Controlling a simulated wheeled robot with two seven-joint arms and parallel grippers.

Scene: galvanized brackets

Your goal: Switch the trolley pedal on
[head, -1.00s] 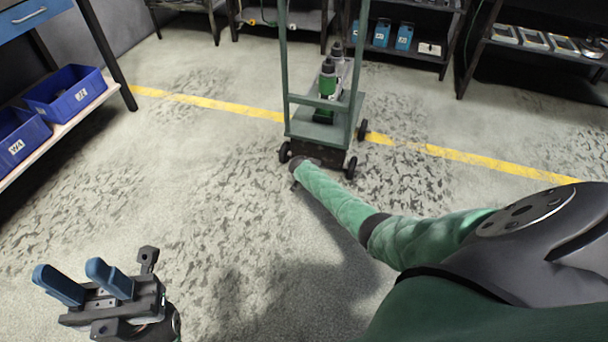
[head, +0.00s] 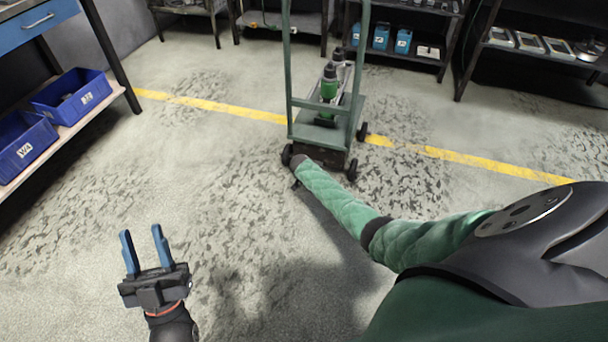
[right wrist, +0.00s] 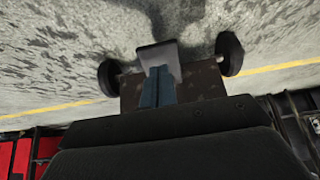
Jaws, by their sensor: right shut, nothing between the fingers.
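The green trolley (head: 318,139) stands on the floor at the upper middle of the head view, with its dark lower panel (right wrist: 200,86) in the right wrist view. A grey pedal (right wrist: 160,54) juts from that panel between two black wheels. My right gripper (right wrist: 157,84) is shut and empty, its blue fingers overlapping the pedal in the right wrist view; I cannot tell whether they touch. In the head view the right gripper is mostly hidden at the end of my green-sleeved arm. My left gripper (head: 143,242) is open and empty above the floor at lower left.
Green and grey bottle-like items (head: 328,85) stand on the trolley. Blue bins (head: 72,96) sit on a shelf at the left. Dark racks (head: 480,45) line the back. A yellow line (head: 480,160) crosses the floor; the floor between is clear.

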